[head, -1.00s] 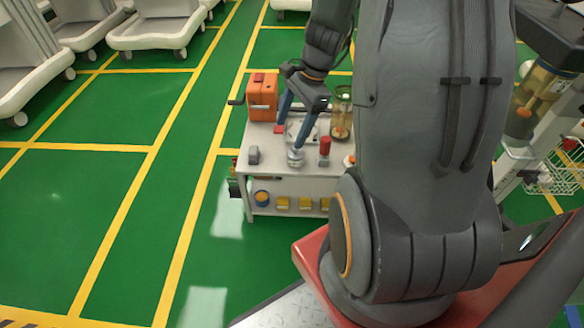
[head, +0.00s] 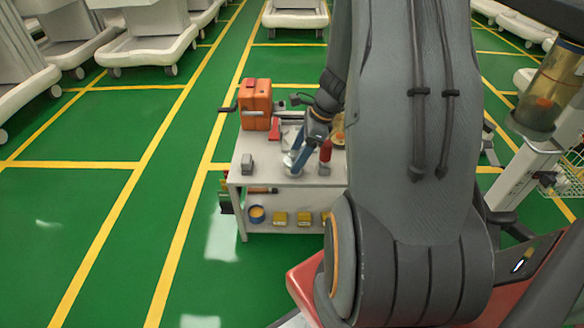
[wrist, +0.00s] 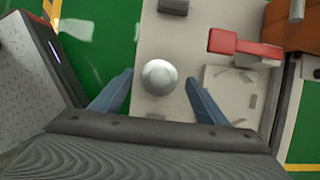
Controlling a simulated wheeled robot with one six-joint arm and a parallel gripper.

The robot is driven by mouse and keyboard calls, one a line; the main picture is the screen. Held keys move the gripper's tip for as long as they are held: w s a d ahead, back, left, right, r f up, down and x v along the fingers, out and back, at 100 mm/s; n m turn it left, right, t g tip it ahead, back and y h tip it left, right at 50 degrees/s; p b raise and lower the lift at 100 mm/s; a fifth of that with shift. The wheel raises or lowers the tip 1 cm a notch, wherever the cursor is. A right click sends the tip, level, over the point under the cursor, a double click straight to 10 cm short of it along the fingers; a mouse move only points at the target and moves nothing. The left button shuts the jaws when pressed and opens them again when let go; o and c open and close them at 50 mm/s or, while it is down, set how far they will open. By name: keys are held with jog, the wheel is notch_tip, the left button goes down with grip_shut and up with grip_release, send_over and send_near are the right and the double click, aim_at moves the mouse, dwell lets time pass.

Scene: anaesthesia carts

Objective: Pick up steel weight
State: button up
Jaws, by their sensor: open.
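The steel weight (wrist: 159,77) is a shiny, rounded silver piece on the pale tabletop. In the head view the weight (head: 291,161) is small and partly covered by my fingers. My gripper (head: 299,160) has two blue fingers pointing down at it. In the wrist view the fingers stand apart, one on each side of the weight, with a visible gap to it on both sides. The gripper is open and holds nothing. I cannot tell exactly how high the fingertips are above the tabletop.
On the same table (head: 240,181) stand an orange case (head: 256,103), a grey block (head: 247,164) and a red-topped cylinder (head: 325,153). A red-handled piece (wrist: 240,46) lies right of the weight in the wrist view. Green floor is clear left of the table.

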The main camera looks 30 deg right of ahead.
aim_at(293, 162)
jog(key=b+x, duration=0.1)
jog(key=x, duration=0.2)
jog(key=shift+a+f+b, duration=0.1)
jog(key=shift+f+b, duration=0.2)
jog(key=shift+f, duration=0.05)
jog(key=shift+c, duration=0.5)
jog(key=shift+r, duration=0.1)
grip_shut()
